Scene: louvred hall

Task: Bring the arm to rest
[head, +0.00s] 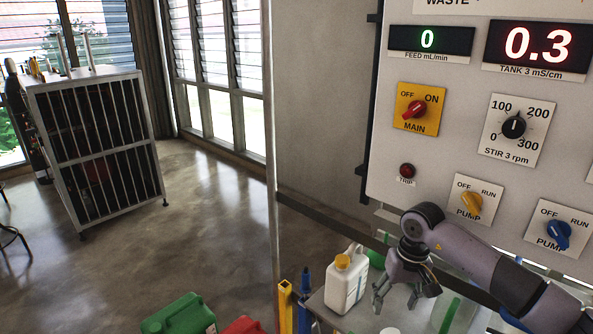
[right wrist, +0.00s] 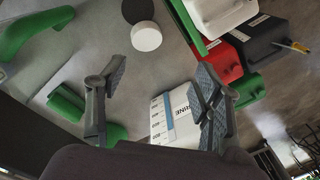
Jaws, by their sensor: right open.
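My right arm (head: 480,264) comes in from the lower right, in front of the control panel's lower part. Its gripper (head: 395,298) hangs fingers down over the bench, open with nothing between the fingers. A white jug (head: 346,284) with a yellow cap stands just left of it, apart from it. In the right wrist view the open gripper (right wrist: 160,84) shows a white labelled container (right wrist: 178,118) beyond the right finger. My left gripper is not in view.
The control panel (head: 455,128) bears knobs and displays reading 0 and 0.3. Green (head: 180,316) and red (head: 244,326) cans stand lower left. A barred cabinet (head: 95,140) stands far left; the floor between is clear.

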